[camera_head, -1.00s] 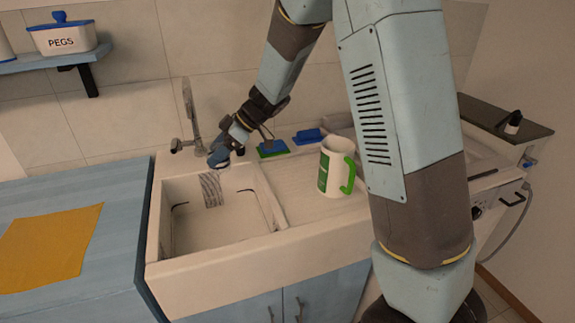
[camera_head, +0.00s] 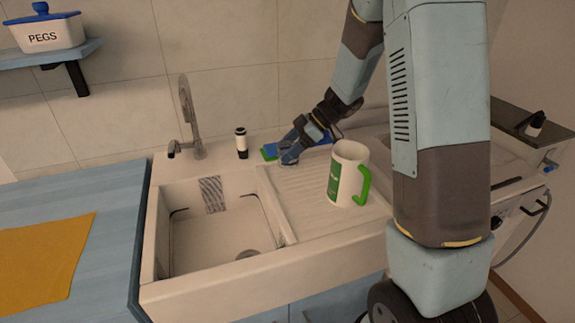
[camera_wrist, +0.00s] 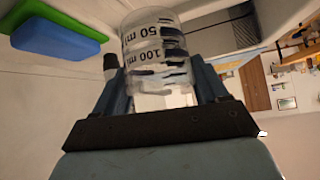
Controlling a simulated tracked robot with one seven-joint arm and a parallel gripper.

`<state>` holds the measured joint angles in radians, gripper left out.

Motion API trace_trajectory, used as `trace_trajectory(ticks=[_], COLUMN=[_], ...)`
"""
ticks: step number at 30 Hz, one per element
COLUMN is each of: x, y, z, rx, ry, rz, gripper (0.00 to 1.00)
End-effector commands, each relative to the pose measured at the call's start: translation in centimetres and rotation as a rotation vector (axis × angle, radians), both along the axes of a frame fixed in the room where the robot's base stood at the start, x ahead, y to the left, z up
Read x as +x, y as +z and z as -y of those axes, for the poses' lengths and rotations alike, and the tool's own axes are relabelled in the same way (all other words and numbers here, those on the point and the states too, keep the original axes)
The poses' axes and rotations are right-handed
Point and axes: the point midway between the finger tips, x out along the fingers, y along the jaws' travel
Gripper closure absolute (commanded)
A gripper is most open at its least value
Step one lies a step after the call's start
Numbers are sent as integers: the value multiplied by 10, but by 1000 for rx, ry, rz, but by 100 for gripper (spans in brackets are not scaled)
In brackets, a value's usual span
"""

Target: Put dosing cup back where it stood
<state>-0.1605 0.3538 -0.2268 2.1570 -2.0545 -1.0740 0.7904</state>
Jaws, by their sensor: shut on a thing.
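The dosing cup (camera_wrist: 156,50) is clear, with dark "50 ml" and "100 ml" markings. It sits between the two fingers of my gripper (camera_wrist: 165,85) in the wrist view, and the gripper is shut on it. In the head view my gripper (camera_head: 288,157) is low at the back left of the ribbed drainboard (camera_head: 305,190), next to the sponge. The cup cannot be made out clearly there, and whether it touches the surface cannot be told.
A black-capped white bottle (camera_head: 241,143) stands behind the basin (camera_head: 215,235), right of the tap (camera_head: 190,120). A blue-green sponge (camera_head: 269,152) lies behind my gripper, also in the wrist view (camera_wrist: 60,35). A white mug with green handle (camera_head: 345,175) stands close at right.

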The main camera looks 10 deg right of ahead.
Motion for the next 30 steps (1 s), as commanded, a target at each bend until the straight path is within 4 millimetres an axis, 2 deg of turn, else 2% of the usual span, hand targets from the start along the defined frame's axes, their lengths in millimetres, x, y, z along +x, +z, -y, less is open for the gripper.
trace_trajectory(ticks=[8,15,25,26,30], x=[1,1,1,1,1], y=[-20,-49,-53,-53,-53], z=[3,3,3,3,3], rx=[0,0,0,-1,-1], ry=[-6,-6,-6,-6,-6], rz=[1,-1,1,1,1], gripper=[72,72,72,26,13])
